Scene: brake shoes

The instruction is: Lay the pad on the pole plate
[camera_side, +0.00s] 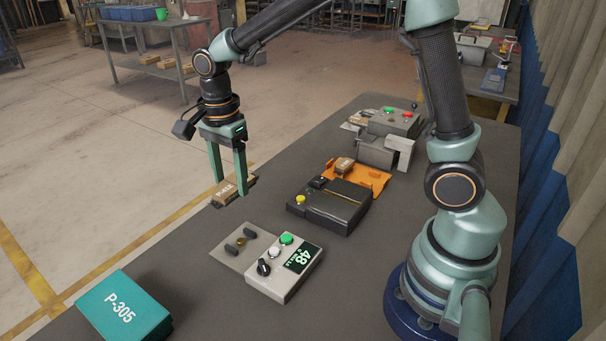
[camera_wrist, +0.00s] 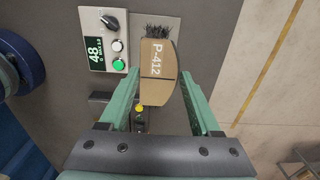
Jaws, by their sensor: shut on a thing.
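My gripper (camera_side: 229,180) is shut on a brown brake pad (camera_side: 233,191), near the table's left edge in the side view. In the wrist view the pad (camera_wrist: 159,72) lies between the two green fingers of my gripper (camera_wrist: 160,82), its label reading P-412. The pad appears held above the table; its exact height is hard to tell. A flat grey plate (camera_side: 228,257) with two short dark poles and a small brass-coloured part lies nearer the camera than the pad.
Beside the plate stands a grey control box (camera_side: 274,278) with buttons, a knob and a display reading 48. A black unit (camera_side: 330,207) with a yellow button stands behind. An orange tray (camera_side: 372,176), a grey machine (camera_side: 390,124) and a teal P-305 box (camera_side: 124,308) are also on the table.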

